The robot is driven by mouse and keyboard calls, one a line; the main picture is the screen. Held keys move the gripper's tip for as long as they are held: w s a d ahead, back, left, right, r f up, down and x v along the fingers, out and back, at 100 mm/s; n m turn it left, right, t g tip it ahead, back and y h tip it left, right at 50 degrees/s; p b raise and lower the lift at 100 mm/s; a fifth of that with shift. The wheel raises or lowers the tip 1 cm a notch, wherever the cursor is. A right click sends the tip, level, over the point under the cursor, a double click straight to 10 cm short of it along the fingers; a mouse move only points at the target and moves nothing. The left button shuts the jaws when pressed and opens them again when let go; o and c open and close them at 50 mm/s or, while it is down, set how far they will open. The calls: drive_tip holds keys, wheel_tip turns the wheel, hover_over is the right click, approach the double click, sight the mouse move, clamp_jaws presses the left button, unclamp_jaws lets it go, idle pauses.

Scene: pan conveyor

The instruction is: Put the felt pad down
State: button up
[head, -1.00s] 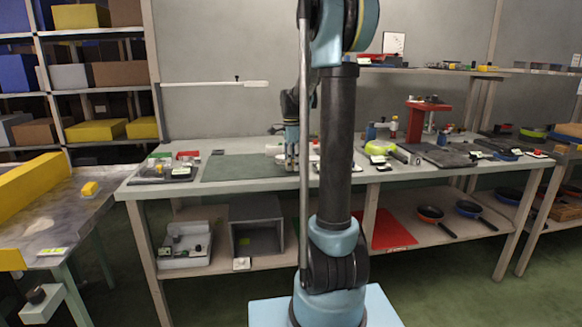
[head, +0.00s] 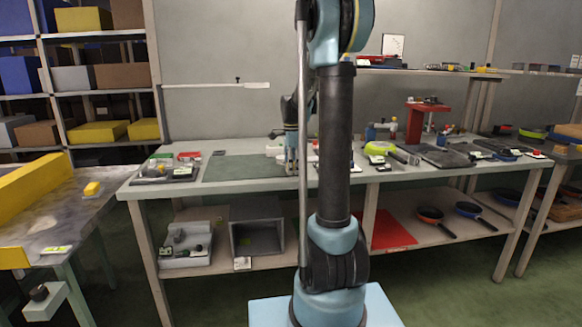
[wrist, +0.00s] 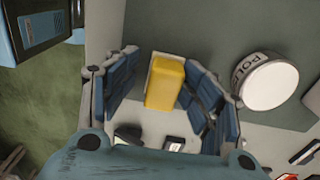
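In the wrist view a yellow block with a pale edge (wrist: 165,82), which looks like the felt pad, lies between the two blue-grey fingers of my gripper (wrist: 163,85). The fingers stand apart, with a visible gap between the left finger and the block; the right finger is close to it or touching. The block appears at the edge of a dark grey-green mat (wrist: 215,30). In the head view my gripper (head: 291,168) is low over the workbench, at the mat's right end. The pad cannot be made out there.
A white round tin with lettering (wrist: 268,80) stands right of my gripper. Small dark and pale items (wrist: 174,144) lie near the palm. The mat (head: 245,169) is clear to the left on the bench. A red press stand (head: 428,120) and a lime-green roundish item (head: 380,148) are further right.

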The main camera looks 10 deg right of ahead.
drive_tip(key=shift+o, duration=0.2)
drive_tip(key=shift+w+f, duration=0.35)
drive_tip(key=shift+w, duration=0.05)
drive_tip(key=shift+s+r, duration=0.15)
drive_tip(key=shift+s, duration=0.05)
drive_tip(key=shift+c, duration=0.2)
drive_tip(key=shift+r, duration=0.15)
wheel_tip(320, 180, up, 12)
drive_tip(key=s+f+n, duration=0.1)
drive_tip(key=s+n, duration=0.4)
drive_tip(key=s, duration=0.6)
drive_tip(key=s+f+n+t, duration=0.1)
drive_tip(key=s+f+n, duration=0.5)
drive_tip(key=s+f, duration=0.3)
drive_tip(key=s+f+n+t, duration=0.1)
drive_tip(key=s+f+n, duration=0.6)
drive_tip(key=s+f, duration=0.3)
drive_tip(key=s, duration=0.4)
drive_tip(key=shift+s+f, duration=0.15)
drive_tip(key=shift+s, duration=0.25)
